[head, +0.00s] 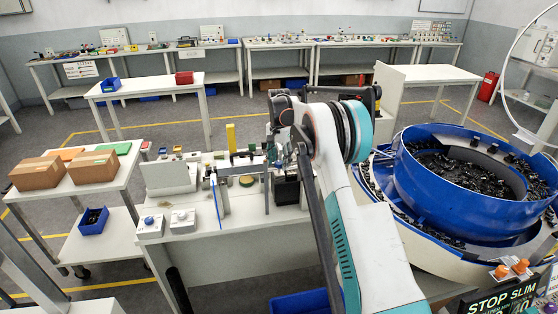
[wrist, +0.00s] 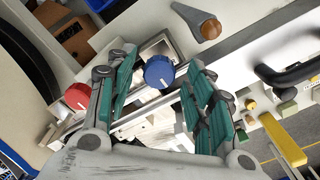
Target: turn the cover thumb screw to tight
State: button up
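In the wrist view a round blue knob (wrist: 158,72) with a white pointer line sits on a pale metal fixture. A red knob (wrist: 77,96), also with a white line, sits to its left. No label shows which of them is the cover thumb screw. My gripper (wrist: 161,60) is open, its teal-padded fingers on either side of the blue knob in the picture. Nothing appears held, and I cannot tell whether a finger touches the knob. In the head view my arm hides most of the fixture, and the fingers are not clear.
A brown-ended lever (wrist: 209,29) lies above the knobs, and a black handle (wrist: 290,72) is at right. In the head view, the white workbench (head: 240,215) carries two small control boxes. A blue bowl feeder (head: 440,200) full of black parts stands right of my arm.

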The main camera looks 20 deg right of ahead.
aim_at(279, 162)
notch_tip(279, 162, up, 12)
dwell(0.6)
dwell(0.4)
jog(key=s+a+r+n+t+b, duration=0.1)
jog(key=s+a+r+n+b, duration=0.1)
jog(key=s+a+r, duration=0.35)
jog(key=s+a+r+n+t+b, duration=0.1)
jog(key=s+a+r+n, duration=0.1)
jog(key=s, duration=0.7)
jog(key=s+a+r+n+t+b, duration=0.2)
jog(key=s+a+r, duration=0.15)
jog(key=s, duration=0.35)
jog(key=s+a+f+n+t+b, duration=0.1)
jog(key=s+a+f, duration=0.1)
jog(key=s+f, duration=0.3)
jog(key=s+a+f+n+t+b, duration=0.1)
jog(key=s+f, duration=0.4)
jog(key=s, duration=0.7)
jog(key=s+a+f+n+t+b, duration=0.1)
jog(key=s+a+f+n, duration=0.2)
jog(key=s, duration=0.6)
jog(key=shift+f, duration=0.95)
